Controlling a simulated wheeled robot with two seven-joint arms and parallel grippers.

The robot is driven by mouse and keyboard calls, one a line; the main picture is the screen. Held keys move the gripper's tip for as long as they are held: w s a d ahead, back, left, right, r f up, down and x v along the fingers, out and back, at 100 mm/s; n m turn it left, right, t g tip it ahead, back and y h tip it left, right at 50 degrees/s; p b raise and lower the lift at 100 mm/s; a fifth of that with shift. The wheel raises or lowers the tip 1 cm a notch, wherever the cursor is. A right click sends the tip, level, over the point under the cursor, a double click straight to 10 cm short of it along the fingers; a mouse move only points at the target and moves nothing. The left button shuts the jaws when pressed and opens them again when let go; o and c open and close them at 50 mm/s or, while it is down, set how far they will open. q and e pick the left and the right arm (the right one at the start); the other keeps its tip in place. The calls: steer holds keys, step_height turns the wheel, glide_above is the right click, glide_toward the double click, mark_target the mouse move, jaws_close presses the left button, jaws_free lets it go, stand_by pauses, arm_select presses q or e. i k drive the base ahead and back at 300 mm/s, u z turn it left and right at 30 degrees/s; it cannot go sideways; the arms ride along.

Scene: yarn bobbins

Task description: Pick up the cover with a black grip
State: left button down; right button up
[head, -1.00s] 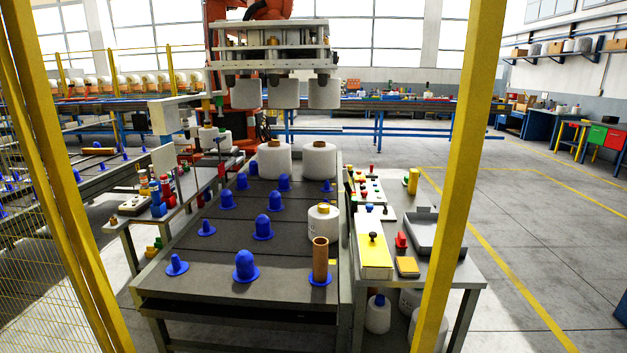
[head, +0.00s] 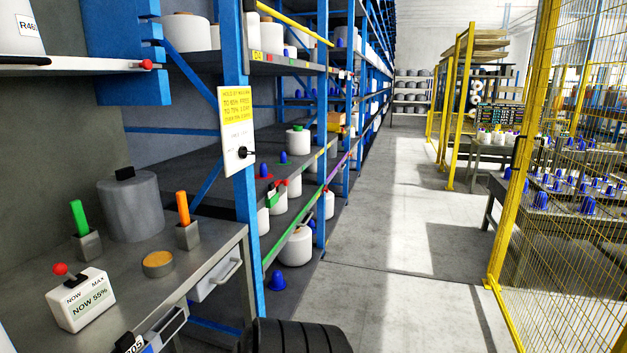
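A grey cylindrical cover (head: 130,210) with a black grip (head: 125,174) on its top stands upright on the metal workbench (head: 205,262) at the left, close to the wall. Its near side is clear to see, and what may be under it is hidden. Neither my left nor my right gripper shows in the head view.
The bench holds green (head: 79,217) and orange (head: 183,208) sticks in grey blocks, a round tan-topped dish (head: 158,264) and a white control box (head: 80,300) with a red-knobbed lever. A blue rack post (head: 241,190) stands beyond. The aisle (head: 375,220) is clear.

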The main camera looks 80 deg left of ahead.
mark_target(131, 199)
steer(key=u, duration=3.75)
